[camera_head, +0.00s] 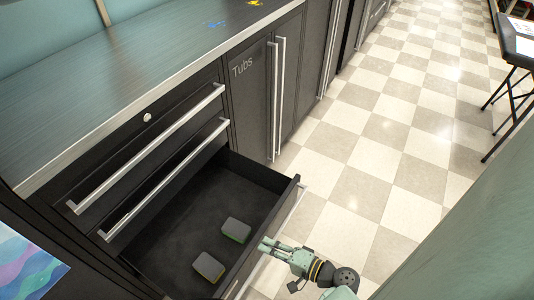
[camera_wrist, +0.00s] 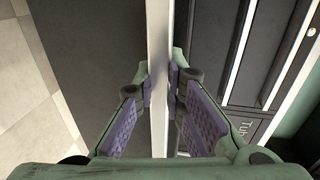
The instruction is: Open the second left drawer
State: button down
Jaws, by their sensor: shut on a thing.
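A dark drawer (camera_head: 268,179) stands pulled out from the left cabinet, with two closed drawer fronts above it. Its long silver handle (camera_head: 295,210) runs along its front. My gripper (camera_head: 268,243) is at the near part of that front. In the wrist view, the pale handle bar (camera_wrist: 158,40) passes between the purple finger pads of my gripper (camera_wrist: 160,88), which are shut on it. The closed drawers show an upper handle (camera_head: 145,148) and a lower handle (camera_head: 165,179). Part of the open drawer's front is hidden by my gripper.
Two grey sponge-like blocks, one farther (camera_head: 236,229) and one nearer (camera_head: 208,266), lie in the open drawer. The "Tubs" cabinet door (camera_head: 255,80) is closed beside it. The checkered floor (camera_head: 375,155) is clear. A black stool (camera_head: 515,50) stands far right.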

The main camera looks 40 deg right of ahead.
jog(key=c, duration=1.7)
grip_release()
jog(key=shift+o, duration=0.2)
jog(key=v, duration=1.2)
